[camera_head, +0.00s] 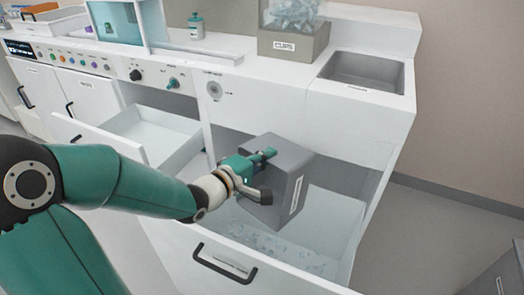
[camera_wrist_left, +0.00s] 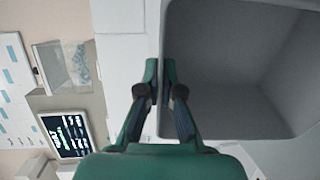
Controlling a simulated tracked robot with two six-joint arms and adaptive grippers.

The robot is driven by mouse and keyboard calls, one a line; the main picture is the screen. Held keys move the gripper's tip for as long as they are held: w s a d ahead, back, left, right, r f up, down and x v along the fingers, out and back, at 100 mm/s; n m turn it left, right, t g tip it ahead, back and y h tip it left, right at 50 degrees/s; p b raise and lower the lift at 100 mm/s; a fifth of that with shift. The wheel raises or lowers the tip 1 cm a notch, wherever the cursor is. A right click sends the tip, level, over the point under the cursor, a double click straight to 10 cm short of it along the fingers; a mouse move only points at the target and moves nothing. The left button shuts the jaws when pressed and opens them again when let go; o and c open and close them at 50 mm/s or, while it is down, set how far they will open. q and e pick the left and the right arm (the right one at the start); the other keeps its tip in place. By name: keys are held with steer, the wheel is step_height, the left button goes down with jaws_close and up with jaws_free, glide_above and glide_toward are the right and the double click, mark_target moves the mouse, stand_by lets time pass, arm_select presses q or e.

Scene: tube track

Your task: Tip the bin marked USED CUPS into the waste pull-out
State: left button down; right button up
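The grey bin (camera_head: 283,168) hangs over the open waste pull-out (camera_head: 340,230), clearly tilted. Its white label (camera_head: 297,194) runs steeply up the picture, and its words are too small to read. My left gripper (camera_head: 262,162) is shut on the bin's edge. In the left wrist view the fingers (camera_wrist_left: 161,85) close on the wall of the bin (camera_wrist_left: 235,110), whose visible inside looks empty. Clear pieces (camera_head: 275,243) lie in the bottom of the pull-out. My right gripper is not in view.
A second open drawer (camera_head: 160,135) stands to the left. On the counter are a CUPS container (camera_head: 290,42) and a recessed grey basin (camera_head: 362,70). A labelled grey box (camera_head: 500,275) is at the lower right.

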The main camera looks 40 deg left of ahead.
arm_select(q)
steer(key=shift+w, duration=0.1)
stand_by(0.4)
steer(key=shift+w+r+g+p, duration=0.15)
steer(key=shift+g+p, duration=0.25)
steer(key=shift+p, duration=0.55)
steer(key=w+g+p, duration=0.1)
steer(key=p, duration=0.2)
steer(key=w+f+g+p, duration=0.1)
steer(key=g+p, duration=0.1)
steer(key=p, duration=0.2)
steer(key=shift+f, duration=0.1)
steer(key=shift+w+f, duration=0.15)
steer(key=shift+f, duration=0.05)
